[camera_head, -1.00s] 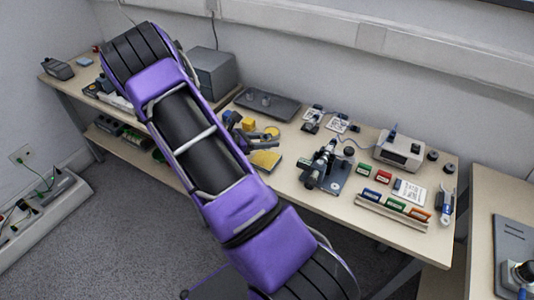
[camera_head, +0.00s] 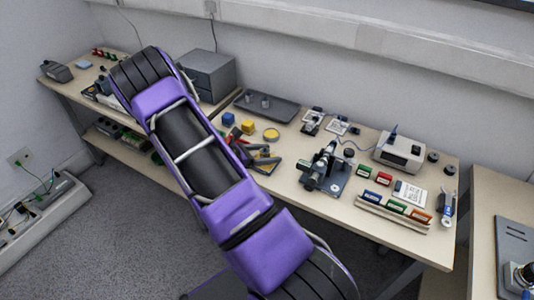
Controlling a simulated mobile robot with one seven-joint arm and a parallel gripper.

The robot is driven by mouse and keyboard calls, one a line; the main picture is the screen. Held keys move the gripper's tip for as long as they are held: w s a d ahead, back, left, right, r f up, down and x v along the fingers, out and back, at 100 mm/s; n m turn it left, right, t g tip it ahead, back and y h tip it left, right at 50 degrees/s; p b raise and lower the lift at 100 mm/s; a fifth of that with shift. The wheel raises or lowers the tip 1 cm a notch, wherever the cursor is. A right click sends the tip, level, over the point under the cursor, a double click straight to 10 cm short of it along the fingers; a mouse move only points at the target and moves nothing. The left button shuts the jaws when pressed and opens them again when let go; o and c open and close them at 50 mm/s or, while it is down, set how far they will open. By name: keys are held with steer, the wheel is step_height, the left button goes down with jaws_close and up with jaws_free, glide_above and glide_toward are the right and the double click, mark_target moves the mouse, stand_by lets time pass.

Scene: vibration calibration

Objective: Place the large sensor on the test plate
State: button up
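My gripper (camera_head: 264,160) is low over the front edge of the bench, just left of the black instrument. Its dark fingers are small, and I cannot tell whether they are open or hold anything. Several small grey cylinders (camera_head: 265,101) stand on a dark tray (camera_head: 285,113) at the back of the bench; I cannot tell whether one is the large sensor. A black instrument (camera_head: 322,162) stands on a dark base plate (camera_head: 338,187) right of my gripper. I cannot tell for sure which surface is the test plate.
A grey-white box (camera_head: 399,151) stands farther right. Coloured blocks (camera_head: 396,205) line a front rack. A grey drawer unit (camera_head: 208,76) stands at the back left.

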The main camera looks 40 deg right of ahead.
steer(key=shift+r, duration=0.3)
steer(key=p+v, duration=0.1)
steer(key=v, duration=1.1)
steer(key=shift+f, duration=0.15)
